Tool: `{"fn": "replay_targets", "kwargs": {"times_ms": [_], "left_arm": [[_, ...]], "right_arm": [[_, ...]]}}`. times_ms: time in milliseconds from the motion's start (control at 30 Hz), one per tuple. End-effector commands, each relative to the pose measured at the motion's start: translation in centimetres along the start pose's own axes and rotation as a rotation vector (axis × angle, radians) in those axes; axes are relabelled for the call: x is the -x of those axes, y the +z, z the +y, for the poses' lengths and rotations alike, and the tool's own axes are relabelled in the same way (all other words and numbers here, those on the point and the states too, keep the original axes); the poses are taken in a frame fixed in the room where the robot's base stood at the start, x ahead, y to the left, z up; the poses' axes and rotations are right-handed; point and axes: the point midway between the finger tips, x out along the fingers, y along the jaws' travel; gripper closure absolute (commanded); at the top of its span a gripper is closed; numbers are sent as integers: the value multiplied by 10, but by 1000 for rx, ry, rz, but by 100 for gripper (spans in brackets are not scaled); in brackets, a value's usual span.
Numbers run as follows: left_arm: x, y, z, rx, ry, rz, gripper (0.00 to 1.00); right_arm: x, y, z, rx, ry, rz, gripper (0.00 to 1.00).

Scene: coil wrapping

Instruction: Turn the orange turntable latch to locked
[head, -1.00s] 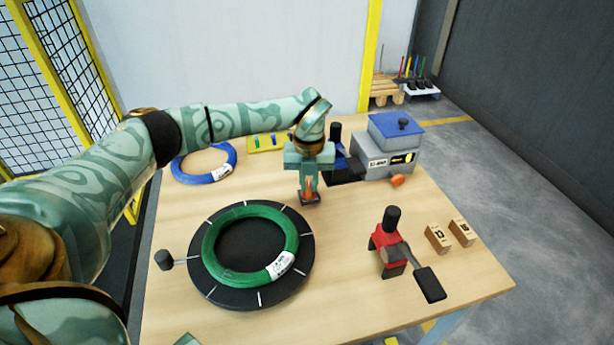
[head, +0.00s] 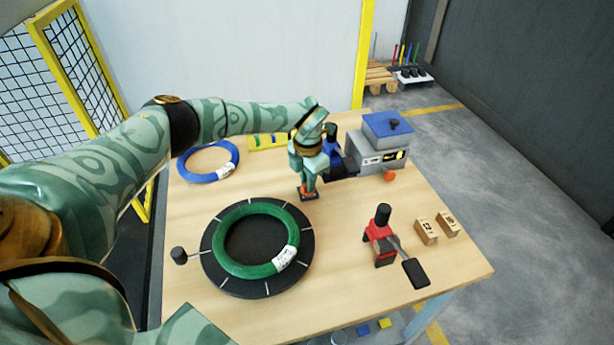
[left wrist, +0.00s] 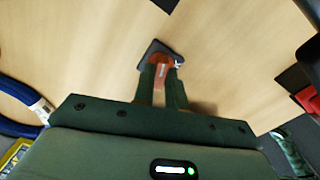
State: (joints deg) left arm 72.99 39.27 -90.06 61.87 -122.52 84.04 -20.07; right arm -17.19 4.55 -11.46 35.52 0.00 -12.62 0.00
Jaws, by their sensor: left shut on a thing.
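The orange latch (left wrist: 163,67) stands on a small dark base plate (head: 309,196) on the table, beside the far right of the turntable. My left gripper (head: 309,186) reaches down from above and is shut on the latch. In the left wrist view the two fingers (left wrist: 161,84) sit on either side of the orange piece. Most of the latch is hidden by the fingers, so its exact setting is hard to read. The black turntable (head: 222,278) has white marks and bears a green coil (head: 222,259) with a white label. My right gripper is not in view.
A blue coil (head: 183,172) lies at the back left. A grey machine (head: 374,154) with a blue top stands at the back right, an orange knob (head: 389,176) before it. A red clamp tool (head: 377,236) and two small wooden blocks (head: 426,231) are at the right.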

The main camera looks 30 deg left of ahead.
Motion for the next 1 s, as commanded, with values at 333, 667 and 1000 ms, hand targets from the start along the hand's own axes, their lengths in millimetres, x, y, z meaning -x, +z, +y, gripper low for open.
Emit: {"fn": "replay_targets", "kwargs": {"times_ms": [333,667,1000], "left_arm": [[2,1,1,-248,2,-3,100],[2,1,1,-361,3,-4,100],[2,1,1,-378,3,-4,100]], "right_arm": [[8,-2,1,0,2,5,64],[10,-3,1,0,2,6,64],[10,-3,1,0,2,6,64]]}}
